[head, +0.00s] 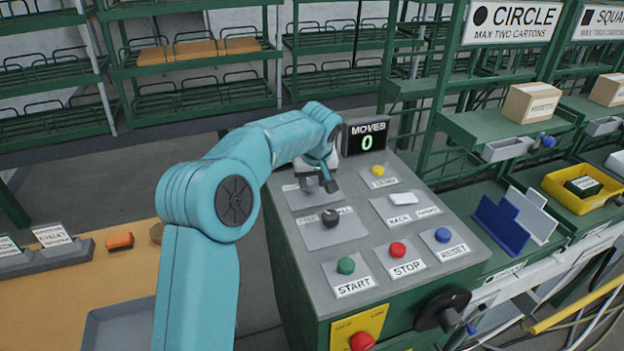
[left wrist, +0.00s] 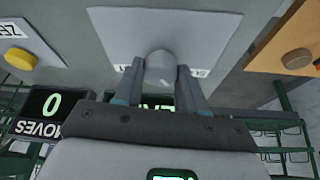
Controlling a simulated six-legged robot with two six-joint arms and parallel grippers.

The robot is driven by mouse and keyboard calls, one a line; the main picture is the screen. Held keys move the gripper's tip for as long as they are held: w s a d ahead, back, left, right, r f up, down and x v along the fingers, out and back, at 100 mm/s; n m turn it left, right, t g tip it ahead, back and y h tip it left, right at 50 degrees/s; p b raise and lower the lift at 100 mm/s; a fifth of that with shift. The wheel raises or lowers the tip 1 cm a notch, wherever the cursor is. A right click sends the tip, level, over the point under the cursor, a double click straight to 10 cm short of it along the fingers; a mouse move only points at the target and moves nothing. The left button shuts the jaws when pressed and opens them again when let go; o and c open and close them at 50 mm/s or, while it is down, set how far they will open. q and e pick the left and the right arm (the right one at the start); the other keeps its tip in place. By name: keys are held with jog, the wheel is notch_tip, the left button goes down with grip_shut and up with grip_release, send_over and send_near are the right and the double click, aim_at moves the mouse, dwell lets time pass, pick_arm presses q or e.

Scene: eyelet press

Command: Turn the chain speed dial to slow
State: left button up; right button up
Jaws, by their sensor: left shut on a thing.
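The green control console has a grey sloping top (head: 360,205). My left gripper (head: 320,184) reaches down over the dial plate at its far left corner. In the left wrist view, its two fingers (left wrist: 160,78) stand on either side of a grey round dial (left wrist: 159,66) and are shut on it. The dial sits on a light plate (left wrist: 185,28) whose lettering is mostly cut off, so its setting cannot be read. The gripper hides the dial in the head view. A second, dark dial (head: 330,217) stands on the nearer plate. My right gripper is not in view.
The console also has a yellow button (head: 378,170), a white switch (head: 402,198), and green (head: 345,266), red (head: 397,249) and blue (head: 443,235) buttons. A MOVES display (head: 367,138) reading 0 stands behind the gripper. A wooden table (head: 75,285) is at left.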

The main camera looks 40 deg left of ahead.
pick_arm(q)
jog(key=o, duration=1.1)
jog(key=shift+c, duration=0.2)
jog(key=shift+r, duration=0.1)
jog(key=v, duration=1.6)
jog(key=shift+p, duration=0.45)
jog(key=shift+s+d, duration=0.1)
jog(key=shift+s, duration=0.05)
